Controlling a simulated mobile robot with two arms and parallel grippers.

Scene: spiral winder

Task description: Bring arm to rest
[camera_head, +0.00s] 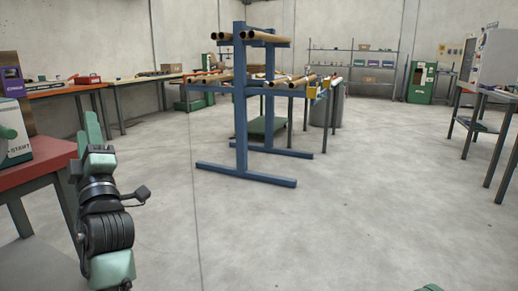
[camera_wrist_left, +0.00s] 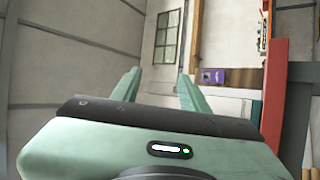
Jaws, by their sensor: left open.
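My left arm comes up from the lower left in the head view. Its left gripper (camera_head: 84,145) points upward beside the red-topped table, clear of its edge. In the left wrist view the two green fingers of this gripper (camera_wrist_left: 158,78) stand apart with nothing between them. My right gripper does not show; only a small green piece of my own body is at the bottom edge of the head view.
A red-topped table (camera_head: 38,168) with a green and white machine (camera_head: 14,135) stands close at the left. A blue rack (camera_head: 242,120) with brown tubes (camera_head: 262,37) stands ahead. Tables line the left wall and right side. The floor (camera_head: 330,235) in front is clear.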

